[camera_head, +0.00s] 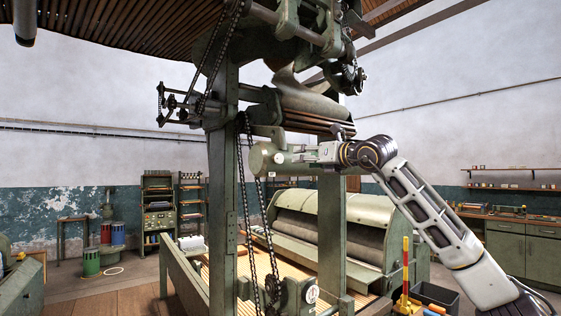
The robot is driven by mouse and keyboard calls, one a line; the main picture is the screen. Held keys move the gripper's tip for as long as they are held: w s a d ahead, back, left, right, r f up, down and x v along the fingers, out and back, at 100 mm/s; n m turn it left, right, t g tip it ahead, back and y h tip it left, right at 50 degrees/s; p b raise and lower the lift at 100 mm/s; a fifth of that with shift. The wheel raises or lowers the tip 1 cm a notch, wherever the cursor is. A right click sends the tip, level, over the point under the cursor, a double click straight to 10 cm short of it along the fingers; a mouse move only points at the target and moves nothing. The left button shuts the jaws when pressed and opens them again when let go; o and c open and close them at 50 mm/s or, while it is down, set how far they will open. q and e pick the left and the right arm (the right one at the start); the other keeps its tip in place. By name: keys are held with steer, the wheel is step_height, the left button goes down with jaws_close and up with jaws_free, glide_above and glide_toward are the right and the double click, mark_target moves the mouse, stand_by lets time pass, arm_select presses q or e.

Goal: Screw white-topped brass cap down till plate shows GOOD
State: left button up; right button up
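My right arm comes in from the right, and its gripper (299,155) is at the end of a dull green cylinder (259,160) on the machine frame. A small pale round spot (279,158) shows beside the fingertips. It may be the white top of the cap, but no brass can be made out. The fingers are too small to tell whether they are open or shut, or touching anything. No plate reading GOOD can be made out. My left gripper is not in view.
Green posts (222,190) and hanging chains (252,200) stand close left of my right gripper. A large roller machine (340,225) is behind. A red-and-yellow post (405,268) and a dark bin (434,295) are below my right arm. A round white dial (311,294) sits low on the frame.

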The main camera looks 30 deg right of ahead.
mark_target(280, 159)
steer(key=shift+w, duration=0.1)
steer(key=w+p, duration=0.1)
steer(key=w, duration=0.3)
steer(key=w+p, duration=0.2)
steer(key=w, duration=0.2)
steer(key=w+a+p, duration=0.1)
steer(key=w, duration=0.3)
steer(key=shift+w+p, duration=0.15)
steer(key=shift+p, duration=0.2)
steer(key=shift+w, duration=0.65)
steer(key=c, duration=1)
steer(key=shift+c, duration=0.2)
